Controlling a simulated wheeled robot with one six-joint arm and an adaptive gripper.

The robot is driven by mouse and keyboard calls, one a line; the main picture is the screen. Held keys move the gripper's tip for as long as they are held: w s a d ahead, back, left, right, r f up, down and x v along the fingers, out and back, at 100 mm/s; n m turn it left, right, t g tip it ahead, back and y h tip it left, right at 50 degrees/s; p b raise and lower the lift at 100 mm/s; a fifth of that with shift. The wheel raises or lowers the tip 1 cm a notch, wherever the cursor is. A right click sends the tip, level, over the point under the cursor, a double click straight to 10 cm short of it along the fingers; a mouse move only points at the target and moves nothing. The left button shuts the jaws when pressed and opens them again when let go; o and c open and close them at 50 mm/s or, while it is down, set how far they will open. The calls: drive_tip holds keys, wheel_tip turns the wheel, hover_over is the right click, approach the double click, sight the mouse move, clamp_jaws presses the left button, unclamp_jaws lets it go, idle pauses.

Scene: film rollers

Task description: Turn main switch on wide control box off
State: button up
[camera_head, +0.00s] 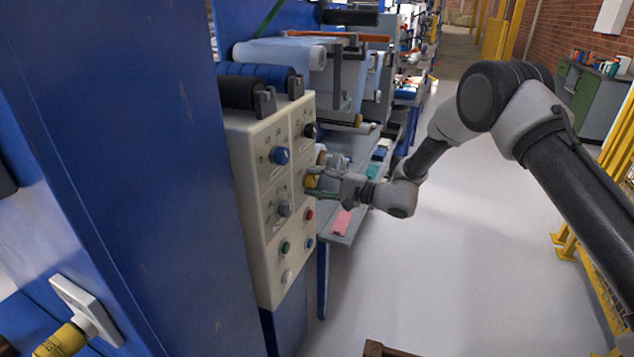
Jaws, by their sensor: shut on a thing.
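The wide control box (257,222) is a cream panel on the blue machine left of centre, with knobs and buttons on its face. Other controls are a blue knob (280,155), a grey knob (284,208), a black knob (310,130), a red button (309,214) and a green button (285,247).
A grey shelf (345,222) with small coloured items juts out just behind my gripper. Rollers (250,82) sit above the box. A yellow-handled switch (68,337) is at the lower left. The pale floor (450,270) right of the machine is open, with yellow railings (612,150) beyond.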

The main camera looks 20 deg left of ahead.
drive_tip(key=shift+f, duration=0.1)
drive_tip(key=o, duration=1)
drive_tip(key=d, duration=0.8)
drive_tip(key=s+d, duration=0.1)
drive_tip(key=d, duration=0.3)
